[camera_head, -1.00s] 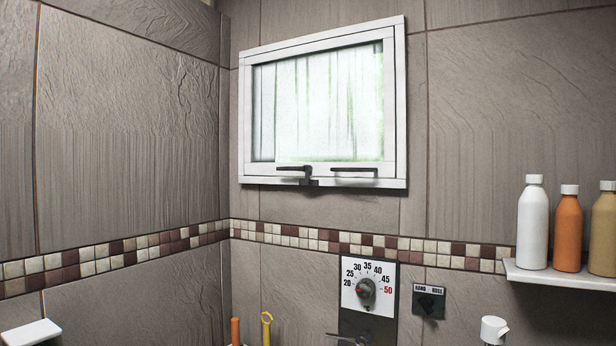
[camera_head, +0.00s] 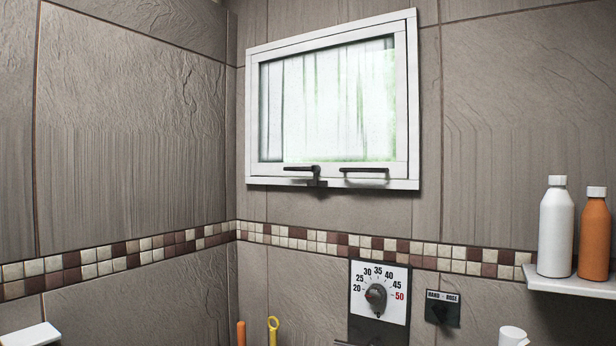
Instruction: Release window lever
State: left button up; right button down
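The window (camera_head: 330,102) has a white frame and frosted panes and is set high in the tiled wall. A dark window lever (camera_head: 303,169) sits on the lower rail of the frame, left of the middle, with its handle lying level to the left and its pivot at the right end. A second dark bar (camera_head: 364,171) lies level on the same rail, to the right. The window looks shut. Neither of my grippers is in view.
A shelf (camera_head: 580,284) at right holds a white bottle (camera_head: 555,228) and an orange bottle (camera_head: 594,236). A temperature dial (camera_head: 377,293) and a small dark switch (camera_head: 442,308) are on the wall below the window. The wall around the window is clear.

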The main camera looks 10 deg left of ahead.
aim_at(314, 169)
jog(key=z, duration=0.2)
jog(key=i, duration=0.5)
jog(key=u, duration=0.95)
